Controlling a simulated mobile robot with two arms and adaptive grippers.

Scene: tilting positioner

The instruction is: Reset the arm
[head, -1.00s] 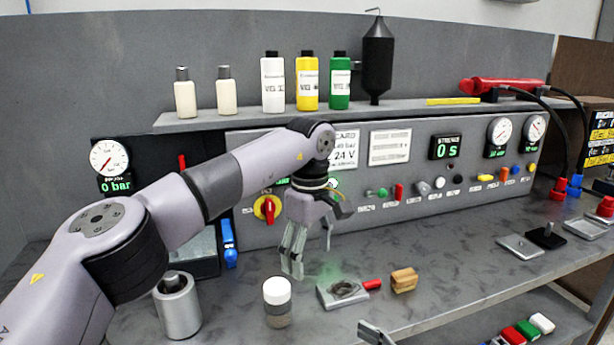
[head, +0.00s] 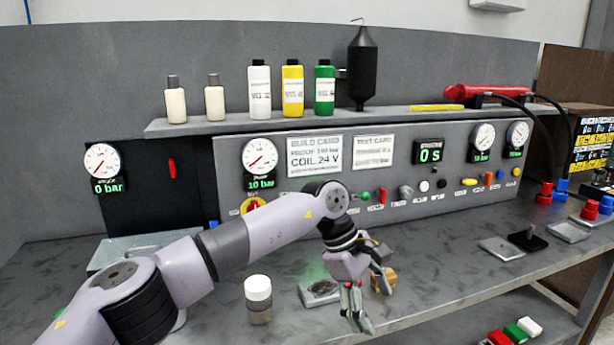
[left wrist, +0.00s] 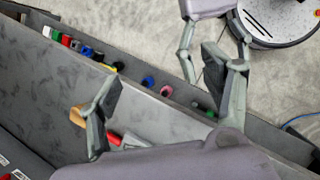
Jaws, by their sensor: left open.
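My left arm reaches in from the left over the bench in the head view. Its gripper (head: 370,298) is open and empty, pointing down near the front edge. A wooden block (head: 384,283) is partly hidden behind it; I cannot tell whether they touch. In the left wrist view the left gripper's fingers (left wrist: 165,100) are wide apart, and the block (left wrist: 77,116) shows beside the left finger. My right gripper (left wrist: 216,65) shows at the top of that view, its fingers apart with nothing seen between them; it is not in the head view.
A square plate with a round recess (head: 320,292) and a white-capped jar (head: 258,299) stand left of the gripper. Behind is a control panel (head: 390,200) with gauges and knobs, under a shelf of bottles (head: 292,88). Small plates (head: 502,247) lie right. Bench front-right is clear.

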